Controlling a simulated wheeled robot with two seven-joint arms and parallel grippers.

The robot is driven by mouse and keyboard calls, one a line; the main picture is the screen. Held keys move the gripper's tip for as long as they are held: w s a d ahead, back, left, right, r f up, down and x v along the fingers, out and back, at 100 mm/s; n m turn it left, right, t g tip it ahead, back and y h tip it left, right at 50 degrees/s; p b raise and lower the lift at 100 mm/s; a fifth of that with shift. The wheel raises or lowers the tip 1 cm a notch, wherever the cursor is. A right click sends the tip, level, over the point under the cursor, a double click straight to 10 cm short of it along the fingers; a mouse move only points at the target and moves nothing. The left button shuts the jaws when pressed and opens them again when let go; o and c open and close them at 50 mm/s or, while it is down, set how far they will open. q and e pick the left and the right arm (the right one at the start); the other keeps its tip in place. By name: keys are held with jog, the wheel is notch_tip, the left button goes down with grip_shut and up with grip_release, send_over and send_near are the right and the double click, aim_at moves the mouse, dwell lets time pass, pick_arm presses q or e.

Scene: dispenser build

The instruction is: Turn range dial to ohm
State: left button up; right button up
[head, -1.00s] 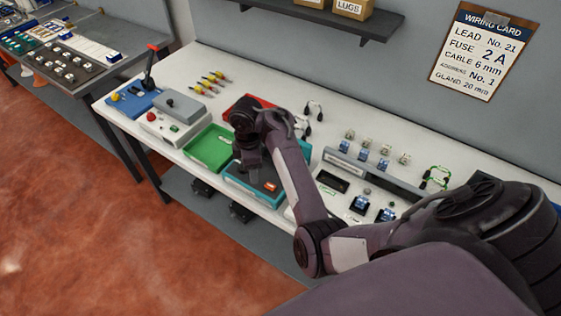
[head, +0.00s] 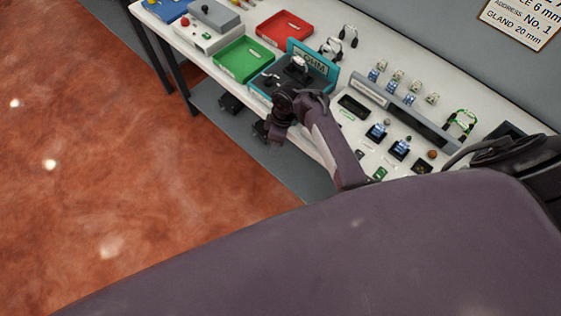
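A teal and dark unit (head: 262,86) sits near the front edge of the white bench. Its raised teal back panel (head: 329,68) carries a label reading OHM (head: 315,60). A pale dial or knob (head: 297,67) stands on its dark face; its exact pointing is too small to read. My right gripper (head: 275,134) hangs in front of the unit, near the bench's front edge and apart from the dial. Its fingers are small and dark, so their opening is unclear. The wrist hides the unit's front right corner. My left gripper is out of view.
A green tray (head: 225,53) and a red tray (head: 262,31) lie left of and behind the unit. A grey box with a red button (head: 190,38) stands farther left. Right are a grey rail (head: 418,117) and several small blue-based parts. Floor in front is clear.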

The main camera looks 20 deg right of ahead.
jog(key=s+a+f+m, duration=0.2)
jog(key=s+f+m, duration=0.1)
jog(key=s+f, duration=0.4)
notch_tip(320, 180, down, 4)
jog(key=shift+s+r+y, duration=0.15)
jog(key=shift+s+y, duration=0.05)
jog(key=shift+y, duration=0.1)
jog(key=shift+a, duration=0.1)
